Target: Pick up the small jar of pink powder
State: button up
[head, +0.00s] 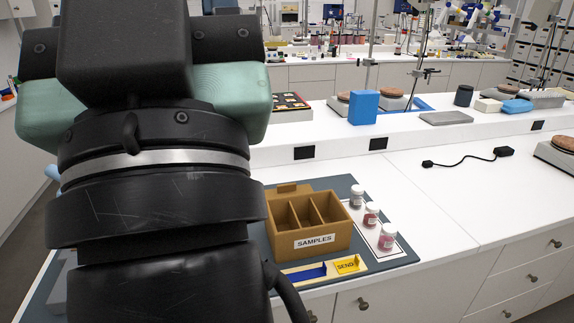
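Three small clear jars with pale lids stand in a row on a white dark-bordered card at the right of the grey mat. The front jar (387,238) shows pinkish powder, the middle jar (371,216) deeper red, and the back jar (357,197) dull mauve. The colours are close at this size, so I cannot tell surely which is the pink one. All three are upright and apart. My arm fills the left of the head view; my gripper's fingers do not show, and nothing touches the jars.
A brown divided box marked SAMPLES (315,241) stands just left of the jars, its visible compartments empty. In front lies a wooden tray (300,281) with a blue strip and a yellow SEND label (347,265). White bench to the right is mostly clear, with a black cable (465,160) farther back.

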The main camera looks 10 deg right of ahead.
aim_at(387, 235)
jog(key=i+l, duration=1.35)
jog(key=l, duration=0.15)
jog(key=l+z, duration=0.05)
jog(key=l, duration=0.05)
